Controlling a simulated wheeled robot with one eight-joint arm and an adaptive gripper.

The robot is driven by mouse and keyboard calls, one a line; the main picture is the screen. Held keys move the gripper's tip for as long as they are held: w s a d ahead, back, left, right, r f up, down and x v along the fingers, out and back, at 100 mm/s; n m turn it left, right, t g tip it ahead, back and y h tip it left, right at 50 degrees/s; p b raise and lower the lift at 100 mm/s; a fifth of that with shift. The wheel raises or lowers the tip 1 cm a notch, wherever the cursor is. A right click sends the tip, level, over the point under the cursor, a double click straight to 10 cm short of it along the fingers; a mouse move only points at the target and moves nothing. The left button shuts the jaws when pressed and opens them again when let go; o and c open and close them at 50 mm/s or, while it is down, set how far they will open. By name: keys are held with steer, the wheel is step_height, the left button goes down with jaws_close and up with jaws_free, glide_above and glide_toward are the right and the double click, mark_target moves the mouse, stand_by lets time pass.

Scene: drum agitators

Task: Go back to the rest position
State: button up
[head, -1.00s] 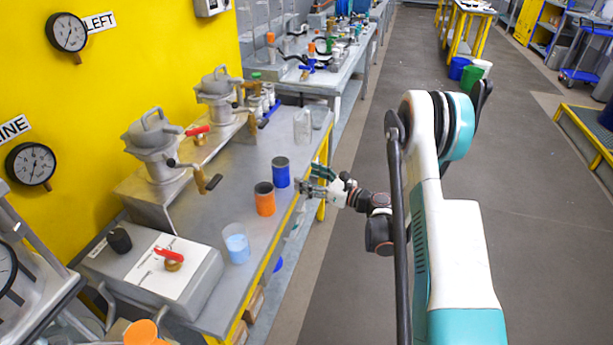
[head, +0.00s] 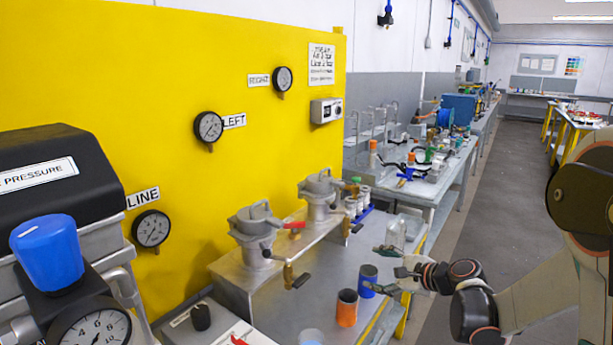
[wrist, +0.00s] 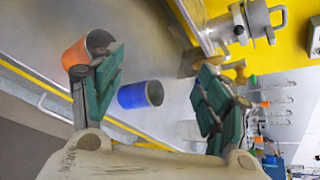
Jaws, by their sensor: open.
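My gripper (head: 386,271) is open and empty, at the front edge of the bench. It is close to the blue cup (head: 368,280) and the orange cup (head: 346,308), which stand upright on the bench. In the wrist view my gripper's two fingers (wrist: 155,95) are spread wide. There the blue cup (wrist: 141,94) shows between them, apart from both fingers. The orange cup (wrist: 85,50) shows behind the left finger, which partly hides it. My arm reaches in from the right of the head view.
Two metal agitator pots (head: 256,230) (head: 320,190) with red-handled and brass valves stand on a raised metal base. A clear beaker (head: 396,232) stands behind the cups. A yellow panel (head: 230,70) with gauges rises at the left. The aisle floor (head: 485,215) is clear.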

steer(key=s+a+r+n+g+h, duration=0.1)
steer(key=s+a+r+n+h, duration=0.1)
steer(key=s+r+n, duration=0.45)
steer(key=s+a+r+n+g+h, duration=0.15)
steer(key=s+n, duration=0.25)
steer(key=s, duration=0.6)
steer(key=s+d+n+h, duration=0.2)
steer(key=s+n, duration=0.2)
steer(key=s, duration=0.4)
steer(key=s+d+f+n+h, duration=0.1)
steer(key=s+n, duration=0.3)
steer(key=s, duration=0.4)
steer(key=shift+s+d+g+h, duration=0.4)
steer(key=shift+d+h, duration=0.1)
steer(key=shift+h, duration=0.15)
